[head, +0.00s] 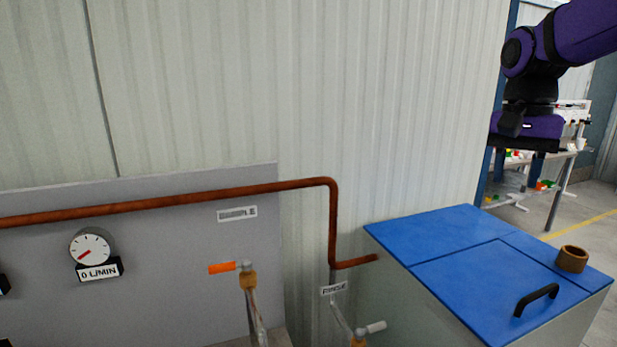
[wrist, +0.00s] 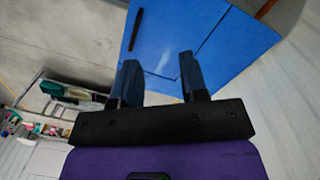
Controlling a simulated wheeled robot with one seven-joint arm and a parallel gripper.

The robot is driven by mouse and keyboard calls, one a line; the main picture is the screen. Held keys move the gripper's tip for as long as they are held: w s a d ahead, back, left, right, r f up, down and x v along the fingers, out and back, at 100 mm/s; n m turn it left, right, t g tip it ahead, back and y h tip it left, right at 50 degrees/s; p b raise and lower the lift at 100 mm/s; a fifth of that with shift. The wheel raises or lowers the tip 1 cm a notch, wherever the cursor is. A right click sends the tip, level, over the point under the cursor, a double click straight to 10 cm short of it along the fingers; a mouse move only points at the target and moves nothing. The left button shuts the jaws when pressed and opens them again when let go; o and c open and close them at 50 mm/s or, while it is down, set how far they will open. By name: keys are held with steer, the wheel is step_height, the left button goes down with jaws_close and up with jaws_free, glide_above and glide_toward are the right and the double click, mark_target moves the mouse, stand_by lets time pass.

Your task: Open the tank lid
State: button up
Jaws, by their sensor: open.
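The tank (head: 400,305) is a grey box with a blue top at the lower right of the head view. Its blue lid (head: 480,285) lies flat and closed, bounded by thin seams. A black bar handle (head: 537,298) stands on the lid near the front edge. In the wrist view, the blue lid (wrist: 155,50) and its dark handle (wrist: 136,30) show beyond the fingers. My gripper (wrist: 160,78) is open and empty, its two fingers apart. In the head view it hangs above and behind the tank, apart from the handle; its fingers are hard to make out there.
A brown cylindrical fitting (head: 572,260) stands on the blue top beside the lid. A copper pipe (head: 333,220) runs along the wall to the tank. An orange-handled valve (head: 222,268) and gauge (head: 90,247) are at left. A cluttered table (head: 560,165) stands behind.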

steer(key=s+a+f+n+t, duration=0.1)
steer(key=s+n+t, duration=0.2)
steer(key=s, duration=0.5)
steer(key=s+a+f+n+t, duration=0.2)
steer(key=s+n+t, duration=0.1)
steer(key=s, duration=0.5)
steer(key=shift+s+f+n, duration=0.2)
steer(key=shift+s+n, duration=0.2)
steer(key=shift+n, duration=0.4)
steer(key=shift+w, duration=0.1)
